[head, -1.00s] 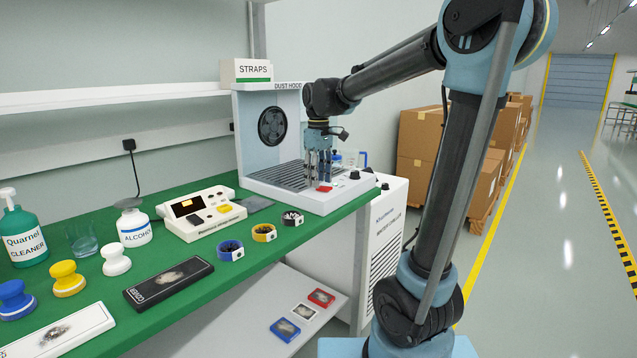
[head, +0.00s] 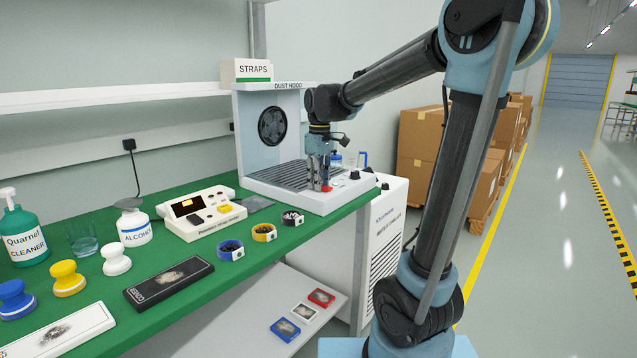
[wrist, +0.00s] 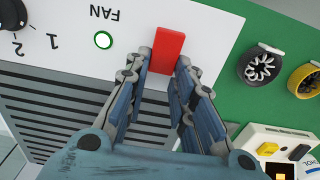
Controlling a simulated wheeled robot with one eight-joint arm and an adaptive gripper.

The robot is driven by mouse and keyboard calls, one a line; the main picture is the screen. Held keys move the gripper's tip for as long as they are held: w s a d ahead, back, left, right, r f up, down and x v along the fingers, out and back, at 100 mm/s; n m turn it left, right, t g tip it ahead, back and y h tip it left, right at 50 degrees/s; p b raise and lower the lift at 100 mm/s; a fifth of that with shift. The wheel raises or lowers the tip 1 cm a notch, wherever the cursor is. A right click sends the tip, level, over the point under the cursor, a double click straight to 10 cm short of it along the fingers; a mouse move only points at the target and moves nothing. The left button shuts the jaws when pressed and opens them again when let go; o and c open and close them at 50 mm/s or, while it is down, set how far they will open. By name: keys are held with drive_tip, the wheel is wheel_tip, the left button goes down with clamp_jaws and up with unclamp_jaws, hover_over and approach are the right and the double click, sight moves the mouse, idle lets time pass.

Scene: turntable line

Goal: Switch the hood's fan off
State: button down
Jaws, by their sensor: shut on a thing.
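The dust hood (head: 246,125) stands at the far end of the green bench, with a round dark fan in its back panel and a slatted base. Its red switch (head: 326,189) is on the front edge of the base. In the wrist view the red switch (wrist: 168,43) sits on the white panel near the word FAN and a round green-rimmed lamp (wrist: 103,40) with a pale centre. My gripper (head: 321,180) points down at the switch. Its fingers (wrist: 160,72) are shut on the switch, one on each side. The switch's lower part is hidden between them.
A dark knob (wrist: 12,14) with numbers is on the same panel. Blue, yellow and black straps (head: 264,232) and a white console (head: 200,212) lie on the bench near the hood. Cardboard boxes (head: 418,145) stand behind my arm.

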sight(330, 188)
drive_tip(key=shift+s+d+r+t+y, duration=0.1)
drive_tip(key=shift+d+r+t+y, duration=0.1)
drive_tip(key=shift+t+y, duration=0.35)
drive_tip(key=shift+s+d+r+t+y, duration=0.1)
drive_tip(key=shift+d+t+y, duration=0.1)
drive_tip(key=shift+t+y, duration=0.35)
drive_tip(key=c, duration=1.4)
unclamp_jaws()
drive_tip(key=shift+o, duration=0.2)
drive_tip(key=v, duration=1.1)
drive_tip(key=shift+d+r, duration=0.2)
drive_tip(key=shift+r, duration=0.2)
drive_tip(key=shift+w, duration=0.15)
